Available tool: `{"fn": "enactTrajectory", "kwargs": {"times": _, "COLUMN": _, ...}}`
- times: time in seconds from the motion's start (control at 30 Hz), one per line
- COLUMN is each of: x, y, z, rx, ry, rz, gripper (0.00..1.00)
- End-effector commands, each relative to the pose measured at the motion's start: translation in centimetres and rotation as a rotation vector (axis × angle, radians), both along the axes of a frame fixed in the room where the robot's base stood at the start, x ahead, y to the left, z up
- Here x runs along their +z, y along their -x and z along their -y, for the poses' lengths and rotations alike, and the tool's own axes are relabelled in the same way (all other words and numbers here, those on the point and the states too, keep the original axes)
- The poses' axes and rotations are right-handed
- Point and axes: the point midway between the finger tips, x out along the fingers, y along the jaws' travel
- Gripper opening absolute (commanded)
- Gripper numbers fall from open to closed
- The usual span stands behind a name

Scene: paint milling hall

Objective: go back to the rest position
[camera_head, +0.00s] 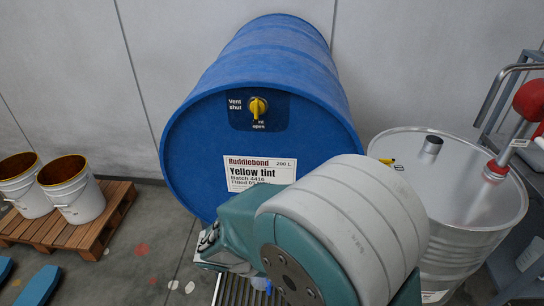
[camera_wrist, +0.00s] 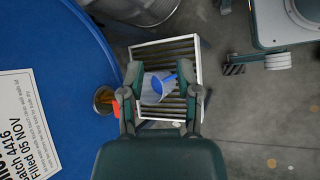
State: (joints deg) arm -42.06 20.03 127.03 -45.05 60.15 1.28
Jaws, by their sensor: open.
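In the wrist view my gripper (camera_wrist: 165,78) is open, its two dark green fingers pointing away from the camera. Between the fingers in the picture is a translucent jug (camera_wrist: 152,90) with a blue handle, over a slatted grate (camera_wrist: 182,48) with a pale frame. The fingers look apart from the jug; I cannot tell the height between them. In the head view my arm covers the lower middle, and my gripper is hidden behind it. A bit of blue (camera_head: 261,284) shows above the grate bars (camera_head: 232,291) there.
A big blue drum (camera_head: 262,55) labelled "Yellow tint" lies on its side, its yellow vent knob (camera_head: 257,107) near the top. A steel drum (camera_head: 460,200) stands right. White buckets (camera_head: 72,190) stand on a pallet (camera_head: 85,236) left. A red part (camera_wrist: 115,108) and small tin (camera_wrist: 103,99) sit by the blue drum.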

Motion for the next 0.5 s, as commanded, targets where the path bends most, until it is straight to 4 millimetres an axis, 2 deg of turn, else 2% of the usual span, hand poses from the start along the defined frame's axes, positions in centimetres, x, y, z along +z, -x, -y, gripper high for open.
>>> {"fn": "enactTrajectory", "kwargs": {"times": 0.03, "x": 1.4, "y": 0.0, "z": 1.1, "rx": -0.065, "ry": -0.049, "rz": 0.021, "gripper": 0.43}}
{"fn": "enactTrajectory", "kwargs": {"times": 0.1, "x": 3.0, "y": 0.2, "z": 2.4, "rx": -0.148, "ry": -0.115, "rz": 0.045, "gripper": 0.43}}
{"fn": "enactTrajectory", "kwargs": {"times": 0.5, "x": 11.0, "y": 3.5, "z": 9.2, "rx": -0.59, "ry": -0.5, "rz": 0.231, "gripper": 0.43}}
